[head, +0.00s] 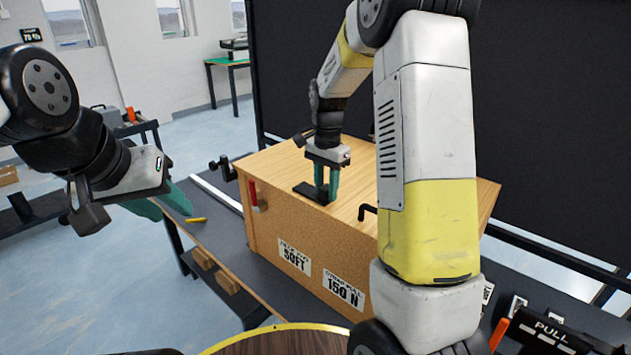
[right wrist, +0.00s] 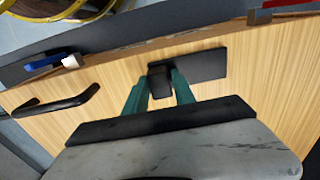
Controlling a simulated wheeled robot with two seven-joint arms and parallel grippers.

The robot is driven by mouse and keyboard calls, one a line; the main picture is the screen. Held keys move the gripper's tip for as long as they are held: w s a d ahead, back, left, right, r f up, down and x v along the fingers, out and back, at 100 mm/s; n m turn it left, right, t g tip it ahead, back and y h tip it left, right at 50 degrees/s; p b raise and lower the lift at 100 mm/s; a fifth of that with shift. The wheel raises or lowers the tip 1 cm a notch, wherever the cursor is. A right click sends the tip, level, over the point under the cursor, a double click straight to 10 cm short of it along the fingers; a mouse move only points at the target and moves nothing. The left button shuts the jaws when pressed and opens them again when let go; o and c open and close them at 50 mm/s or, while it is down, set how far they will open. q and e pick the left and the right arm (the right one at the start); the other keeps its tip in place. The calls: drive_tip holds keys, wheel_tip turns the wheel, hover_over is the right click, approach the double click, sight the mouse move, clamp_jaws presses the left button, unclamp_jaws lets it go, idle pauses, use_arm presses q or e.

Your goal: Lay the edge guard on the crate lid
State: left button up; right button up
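The edge guard (head: 309,194) is a flat black plate with a small raised block. It lies on or just above the wooden crate lid (head: 278,165), near its front-left edge; I cannot tell whether it is flush. In the right wrist view, the edge guard (right wrist: 205,66) lies near the lid's rim, its block between the two teal fingertips. My right gripper (head: 326,196) points down and is shut on this block; it also shows in the right wrist view (right wrist: 163,85). My left gripper (head: 161,203) is left of the crate, empty, with its teal fingers apart.
The crate (head: 318,262) stands on a dark bench (head: 214,215). A red-handled fitting (head: 254,195) is at its left corner, and a black handle (head: 367,210) is on the lid. A yellow item (head: 196,220) lies on the bench. The lid behind my right gripper is clear.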

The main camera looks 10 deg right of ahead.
drive_tip(key=shift+o, duration=1.2)
drive_tip(key=shift+r, duration=0.15)
wheel_tip(320, 180, up, 12)
drive_tip(key=s+a+r+n+t+y, duration=0.1)
drive_tip(key=s+n+t, duration=0.2)
drive_tip(key=s, duration=0.9)
drive_tip(key=s+a+r+n+t+y, duration=0.1)
drive_tip(key=s+r+n+t, duration=0.1)
drive_tip(key=s+n, duration=0.6)
drive_tip(key=s+t, duration=0.1)
drive_tip(key=s, duration=0.3)
drive_tip(key=shift+s, duration=0.15)
drive_tip(key=shift+a, duration=0.1)
